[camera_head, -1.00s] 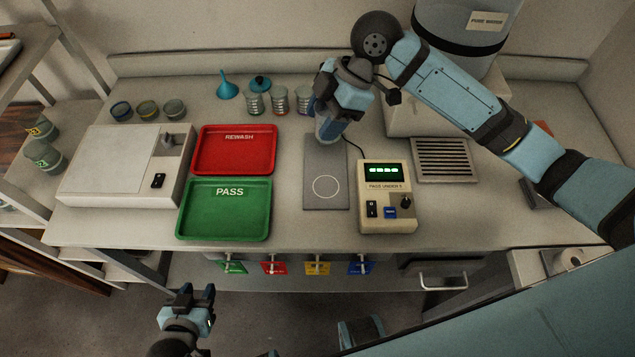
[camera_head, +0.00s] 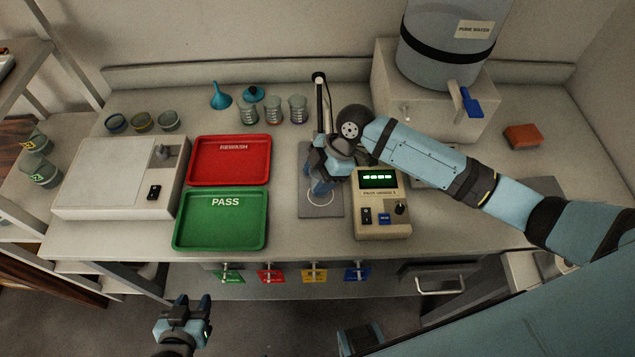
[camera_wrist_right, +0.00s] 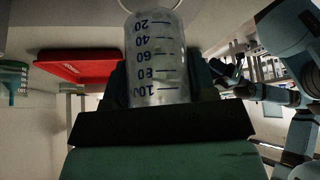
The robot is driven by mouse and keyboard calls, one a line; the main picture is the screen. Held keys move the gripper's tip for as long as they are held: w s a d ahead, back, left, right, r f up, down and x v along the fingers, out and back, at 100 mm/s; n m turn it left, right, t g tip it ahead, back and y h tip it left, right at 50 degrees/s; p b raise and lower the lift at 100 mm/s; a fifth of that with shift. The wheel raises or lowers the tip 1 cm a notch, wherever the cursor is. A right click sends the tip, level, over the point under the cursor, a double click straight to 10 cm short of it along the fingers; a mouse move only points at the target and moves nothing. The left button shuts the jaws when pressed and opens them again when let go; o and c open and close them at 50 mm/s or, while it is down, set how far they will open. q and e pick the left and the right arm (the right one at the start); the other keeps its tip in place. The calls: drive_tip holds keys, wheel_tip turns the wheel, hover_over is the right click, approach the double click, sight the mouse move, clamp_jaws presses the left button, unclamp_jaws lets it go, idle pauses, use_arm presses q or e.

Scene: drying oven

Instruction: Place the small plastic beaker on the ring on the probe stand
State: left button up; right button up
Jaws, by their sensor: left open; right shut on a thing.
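My right gripper (camera_head: 335,165) is shut on the small plastic beaker (camera_wrist_right: 158,60), a clear beaker with dark blue graduation marks that fills the middle of the right wrist view. In the head view, the beaker (camera_head: 320,188) is mostly hidden by the gripper and shows just above the far part of the white ring (camera_head: 319,204). I cannot tell how large the gap to the plate is. The ring is drawn on the grey base plate (camera_head: 307,210) of the probe stand, whose upright pole (camera_head: 320,95) rises behind the gripper. My left gripper (camera_head: 187,309) is open and empty in front of the bench.
The meter box (camera_head: 383,218) stands close right of the plate. The green PASS tray (camera_head: 220,235) and red tray (camera_head: 230,168) lie to its left. Several glass beakers (camera_head: 273,111) stand behind. The water tank (camera_head: 440,50) is at the back right.

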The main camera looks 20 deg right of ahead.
drive_tip(key=shift+f, duration=1.55)
drive_tip(key=shift+f, duration=0.15)
drive_tip(key=o, duration=1)
drive_tip(key=v, duration=1.2)
drive_tip(key=shift+r+b, duration=0.2)
drive_tip(key=shift+b, duration=0.2)
